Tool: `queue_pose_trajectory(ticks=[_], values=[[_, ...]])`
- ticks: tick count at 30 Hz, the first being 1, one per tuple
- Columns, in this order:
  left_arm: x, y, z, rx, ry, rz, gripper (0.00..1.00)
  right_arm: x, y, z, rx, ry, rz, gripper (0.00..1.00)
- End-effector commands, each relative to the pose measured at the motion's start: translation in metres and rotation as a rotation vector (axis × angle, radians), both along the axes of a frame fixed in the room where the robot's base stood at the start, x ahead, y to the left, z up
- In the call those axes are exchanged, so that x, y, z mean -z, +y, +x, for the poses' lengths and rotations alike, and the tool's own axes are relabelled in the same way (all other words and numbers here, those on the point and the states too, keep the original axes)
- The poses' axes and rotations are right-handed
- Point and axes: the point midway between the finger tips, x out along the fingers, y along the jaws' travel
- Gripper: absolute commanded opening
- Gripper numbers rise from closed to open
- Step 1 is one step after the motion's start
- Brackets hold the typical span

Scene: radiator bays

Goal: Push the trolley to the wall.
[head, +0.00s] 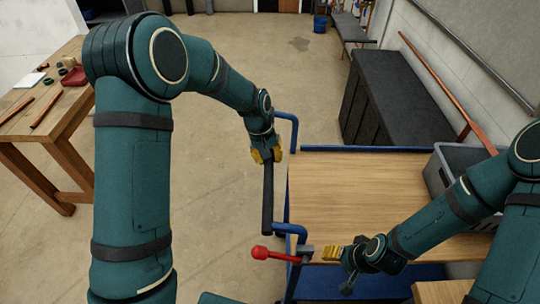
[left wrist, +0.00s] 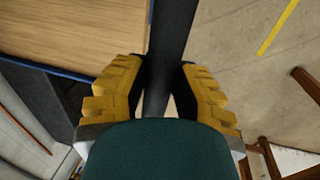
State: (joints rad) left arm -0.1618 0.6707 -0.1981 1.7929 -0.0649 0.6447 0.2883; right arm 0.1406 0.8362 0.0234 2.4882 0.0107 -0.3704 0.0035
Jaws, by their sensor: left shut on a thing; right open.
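The trolley (head: 345,200) has a wooden deck and a blue frame; its deck also shows in the left wrist view (left wrist: 65,30). A dark handle bar (head: 267,200) runs along its left end on blue tubes. My left gripper (head: 266,155) is shut on the far part of this handle; in the left wrist view its yellow fingers (left wrist: 158,90) sit on both sides of the dark bar (left wrist: 172,35). My right gripper (head: 332,253) is open above the deck's near left corner, close to a lever with a red knob (head: 260,252). The pale wall (head: 480,65) stands at the right.
A grey bin (head: 438,178) stands on the deck's right end, partly behind my right arm. A dark cabinet (head: 395,98) and a leaning copper-coloured pipe (head: 435,80) are by the wall. A wooden workbench (head: 60,135) stands at the left. The floor (head: 260,60) beyond the trolley is open.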

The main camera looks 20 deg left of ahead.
Motion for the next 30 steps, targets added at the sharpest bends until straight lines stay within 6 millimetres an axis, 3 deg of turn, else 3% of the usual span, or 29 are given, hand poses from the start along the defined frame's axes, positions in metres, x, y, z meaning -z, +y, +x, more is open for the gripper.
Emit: queue_pose_trajectory(ticks=[11, 12, 14, 25, 30], values=[[0.001, -0.005, -0.001, 0.004, 0.002, -0.006, 0.0, 0.0, 0.0, 0.0, 0.0, 0.0, 0.0, 0.57], [0.001, -0.005, -0.001, 0.004, 0.002, -0.006, 0.37, 0.0, 0.0, 0.0, 0.0, 0.0, 0.0, 0.57], [0.001, -0.005, -0.001, 0.005, 0.002, -0.006, 0.58, 0.0, 0.0, 0.0, 0.0, 0.0, 0.0, 0.57], [-0.003, -0.002, 0.0, 0.001, -0.001, -0.003, 0.59, 0.0, 0.0, 0.0, 0.0, 0.0, 0.0, 0.57], [-0.023, 0.002, 0.0, 0.0, -0.004, -0.003, 0.59, 0.0, 0.0, 0.0, 0.0, 0.0, 0.0, 0.57]])
